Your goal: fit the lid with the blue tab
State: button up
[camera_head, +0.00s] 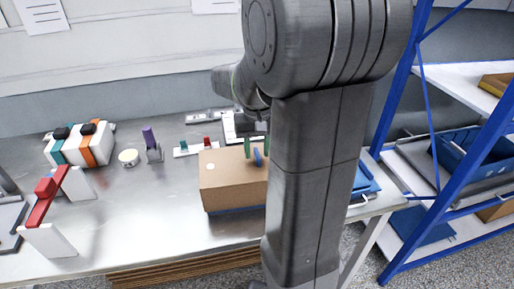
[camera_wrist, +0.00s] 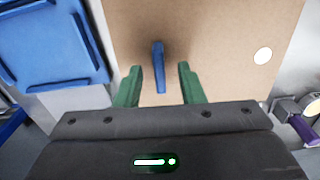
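A tan box-like lid (camera_head: 228,183) lies on the metal bench, with a blue strip along its lower edge. It fills much of the wrist view (camera_wrist: 215,40). A blue tab (camera_head: 258,158) stands on its top; in the wrist view the tab (camera_wrist: 158,65) points toward me. A white dot (camera_wrist: 263,56) marks the lid's top. My gripper (camera_wrist: 159,71) is over the lid. Its green fingers are apart, one on each side of the tab, with visible gaps. My arm hides the lid's right part in the head view. What lies under the lid is hidden.
A blue tray-like piece (camera_wrist: 50,42) is beside the lid. A purple-handled lever (camera_head: 151,142), a round cream-topped piece (camera_head: 128,157), a white case with coloured straps (camera_head: 78,149) and a red-barred stand (camera_head: 47,203) stand to the left. A blue-framed shelf (camera_head: 466,143) is at right.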

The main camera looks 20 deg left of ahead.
notch_tip(320, 180, up, 14)
jog(key=p, duration=0.1)
dwell(0.5)
jog(key=shift+f, duration=0.2)
notch_tip(320, 180, down, 14)
jog(key=shift+b, duration=0.55)
jog(key=shift+r+p, duration=0.65)
jog(key=shift+r, duration=0.45)
jog(key=shift+f, duration=0.15)
